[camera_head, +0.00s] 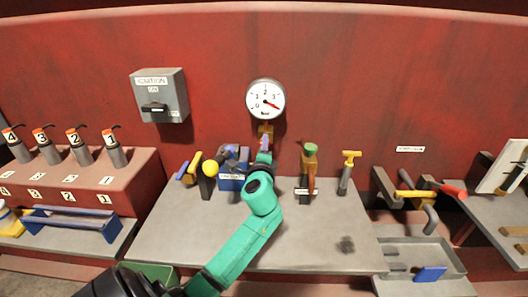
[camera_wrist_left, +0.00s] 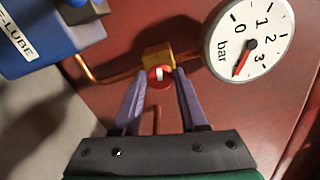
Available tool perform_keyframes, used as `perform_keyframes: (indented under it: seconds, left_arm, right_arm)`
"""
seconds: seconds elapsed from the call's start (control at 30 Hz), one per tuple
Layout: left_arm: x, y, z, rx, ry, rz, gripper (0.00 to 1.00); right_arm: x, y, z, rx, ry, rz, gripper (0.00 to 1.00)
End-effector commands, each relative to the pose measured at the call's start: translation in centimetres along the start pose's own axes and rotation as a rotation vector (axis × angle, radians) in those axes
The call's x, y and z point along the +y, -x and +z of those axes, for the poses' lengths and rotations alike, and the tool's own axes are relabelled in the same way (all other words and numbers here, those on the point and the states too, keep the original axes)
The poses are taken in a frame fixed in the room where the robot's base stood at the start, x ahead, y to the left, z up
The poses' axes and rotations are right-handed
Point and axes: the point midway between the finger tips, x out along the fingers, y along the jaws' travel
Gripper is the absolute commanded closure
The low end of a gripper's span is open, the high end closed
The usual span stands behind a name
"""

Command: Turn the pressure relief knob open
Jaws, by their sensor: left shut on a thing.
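The red relief knob (camera_wrist_left: 159,79) has a white mark that stands about upright in the left wrist view. It sits on a small brass valve block (camera_wrist_left: 157,57) with copper pipes. My left gripper (camera_wrist_left: 161,76) has its two purple fingers on either side of the knob and is shut on it. In the head view the left gripper (camera_head: 264,144) reaches the brass block below the gauge and hides the knob. The white pressure gauge (camera_head: 265,99) has its red needle past 3; it also shows in the left wrist view (camera_wrist_left: 248,42). My right gripper is in neither view.
A blue lube box (camera_head: 232,176) stands left of my gripper. A green-topped tool (camera_head: 310,160) and a yellow-handled lever (camera_head: 348,172) stand to the right. A grey caution box (camera_head: 160,96) is on the red wall. The grey bench (camera_head: 310,240) is mostly clear in front.

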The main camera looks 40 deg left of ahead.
Motion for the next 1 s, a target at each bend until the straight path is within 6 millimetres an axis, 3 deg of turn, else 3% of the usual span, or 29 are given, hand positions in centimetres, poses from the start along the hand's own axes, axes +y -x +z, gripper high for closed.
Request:
perform_keyframes:
  seconds: [0.4,0.93,0.97,1.0]
  left_arm:
    - [0.3,0.0,-0.1,0.0,0.204,0.003,1.0]
    - [0.2,0.0,0.0,0.0,0.231,0.003,1.0]
    - [0.2,0.0,0.0,0.0,0.231,0.003,0.54]
    - [0.2,0.0,0.0,0.0,0.23,0.003,0.39]
  right_arm:
    - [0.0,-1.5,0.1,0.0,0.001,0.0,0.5]
    - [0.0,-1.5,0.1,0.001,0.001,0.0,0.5]
    - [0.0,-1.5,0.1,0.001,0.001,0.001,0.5]
    - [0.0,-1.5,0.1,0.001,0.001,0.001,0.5]
